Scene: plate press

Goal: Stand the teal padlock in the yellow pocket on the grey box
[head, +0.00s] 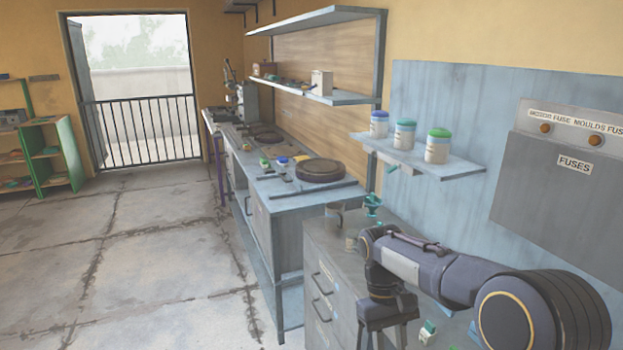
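My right gripper (381,340) points down over the grey cabinet top at the bottom of the head view. Its two fingers look apart, with nothing visible between them; the tips are near the picture's lower edge. A small teal object (373,204) stands on the cabinet beyond the gripper; I cannot tell whether it is the padlock. A green and white item (427,331) lies to the right of the gripper, partly hidden by my arm. A grey box (585,180) labelled FUSES is on the wall at right. No yellow pocket is visible. My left gripper is out of view.
The grey cabinet (322,262) has drawers with handles. A long workbench (300,200) with a round dark plate runs behind it. A small wall shelf (455,171) holds three lidded jars. The floor (130,270) at left is clear.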

